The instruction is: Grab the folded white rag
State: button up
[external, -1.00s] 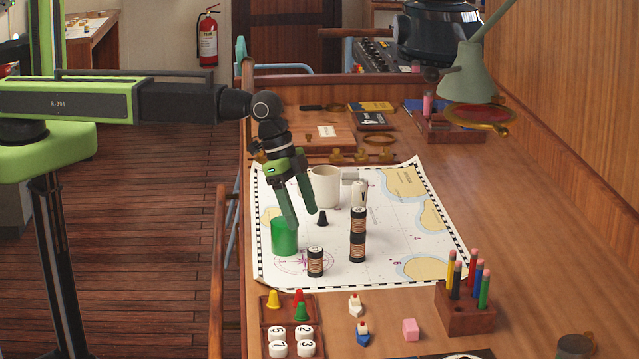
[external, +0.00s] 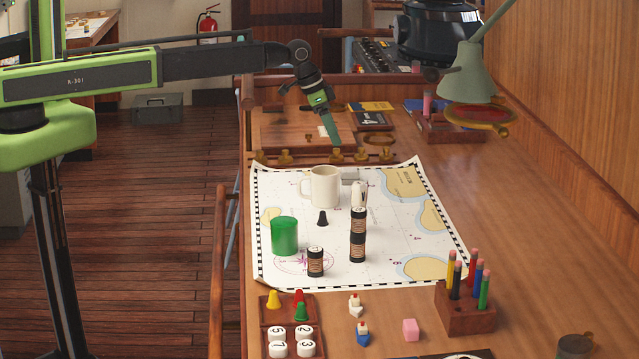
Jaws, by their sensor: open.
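My gripper (external: 333,140) is over the wooden board (external: 285,128) at the far part of the desk, fingers pointing down and slightly right. It is open, but the fingers overlap in this view, so the gap between them does not show. No folded white rag can be made out clearly.
Just nearer than my gripper lies a row of brass pieces (external: 335,157). The chart (external: 390,240) holds a cream mug (external: 323,187), a green cylinder (external: 285,236) and dark labelled cylinders (external: 358,240). A lamp (external: 470,75) overhangs the right. The right strip of desk is largely clear.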

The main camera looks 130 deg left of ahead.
aim_at(349, 169)
jog(key=b+x, duration=0.5)
jog(key=x, duration=0.2)
jog(key=shift+s+d+f, duration=0.1)
jog(key=shift+f, duration=0.25)
jog(key=b+x, duration=0.5)
jog(key=shift+a+f, duration=0.2)
jog(key=shift+a, duration=0.05)
jog(key=shift+r, duration=0.2)
jog(key=c, duration=1.4)
jog(key=shift+c, duration=0.2)
notch_tip(349, 169, up, 10)
jog(key=p, duration=1)
jog(key=shift+r, duration=0.1)
